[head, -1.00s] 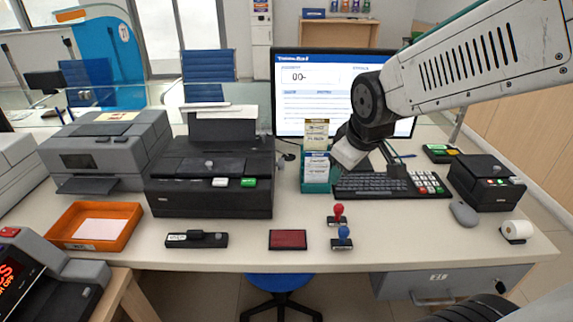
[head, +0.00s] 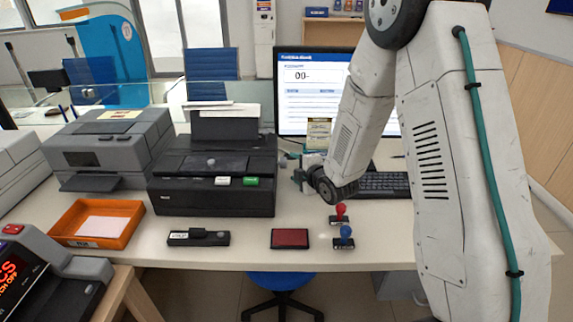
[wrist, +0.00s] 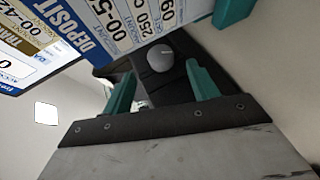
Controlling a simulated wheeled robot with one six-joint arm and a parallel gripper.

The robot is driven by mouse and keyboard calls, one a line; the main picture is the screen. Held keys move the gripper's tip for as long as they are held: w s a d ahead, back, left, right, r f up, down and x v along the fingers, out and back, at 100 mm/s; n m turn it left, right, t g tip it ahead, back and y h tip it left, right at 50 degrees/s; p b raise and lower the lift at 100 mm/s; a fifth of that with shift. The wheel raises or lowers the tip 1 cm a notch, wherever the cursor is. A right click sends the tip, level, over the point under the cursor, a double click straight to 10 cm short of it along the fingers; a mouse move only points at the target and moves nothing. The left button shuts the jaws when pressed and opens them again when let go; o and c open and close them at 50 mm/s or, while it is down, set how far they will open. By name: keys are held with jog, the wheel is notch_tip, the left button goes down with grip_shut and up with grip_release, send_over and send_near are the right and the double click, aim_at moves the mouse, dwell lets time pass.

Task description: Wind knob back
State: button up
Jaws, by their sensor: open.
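In the wrist view a round grey knob (wrist: 160,58) shows against a black body, just beyond and between my two teal fingers. My gripper (wrist: 158,80) is open, with a gap between its fingers and nothing seen held. In the head view my gripper (head: 298,178) is low over the counter, just right of the black printer (head: 215,202), and partly hidden by my wrist. A grey round knob (head: 210,161) shows on top of that printer. I cannot tell whether it is the knob in the wrist view. The printer's right side is mostly out of sight.
Printed slips (head: 319,132) stand close beside my gripper; they loom large in the wrist view (wrist: 105,35). A red stamp (head: 339,213), a blue stamp (head: 345,238) and a red ink pad (head: 290,239) stand in front. The keyboard (head: 384,185) and monitor (head: 300,95) are behind my arm.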

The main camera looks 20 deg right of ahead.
aim_at(282, 163)
jog(key=x, duration=0.6)
jog(key=shift+w+a, duration=0.1)
jog(key=shift+w, duration=0.25)
jog(key=c, duration=1)
jog(key=shift+r+g, duration=0.1)
jog(key=shift+g, duration=0.4)
jog(key=shift+m+g, duration=0.6)
jog(key=shift+g, duration=0.3)
jog(key=o, duration=1)
